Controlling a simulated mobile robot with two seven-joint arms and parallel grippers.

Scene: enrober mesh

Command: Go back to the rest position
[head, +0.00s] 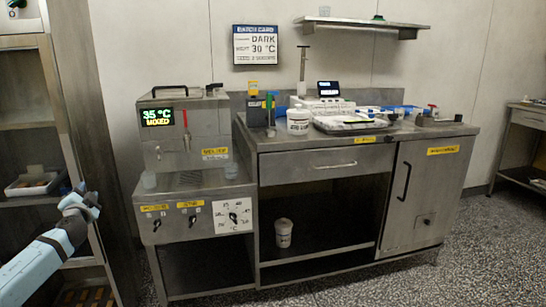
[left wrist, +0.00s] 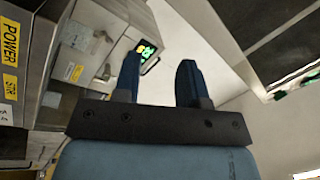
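My left gripper (head: 84,200) is at the left of the head view, in front of the shelf unit and to the left of the melter. Its two dark blue fingers (left wrist: 159,82) stand apart in the left wrist view, with nothing between them but the background. It touches nothing that I can see. My right gripper is in neither view.
A steel melter (head: 185,130) with a lit display stands right of my left gripper. A steel workbench (head: 325,142) beside it carries tools, a tray and a white tub (head: 298,121). A shelf unit (head: 28,115) stands at the far left. Speckled floor (head: 400,285) is clear in front.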

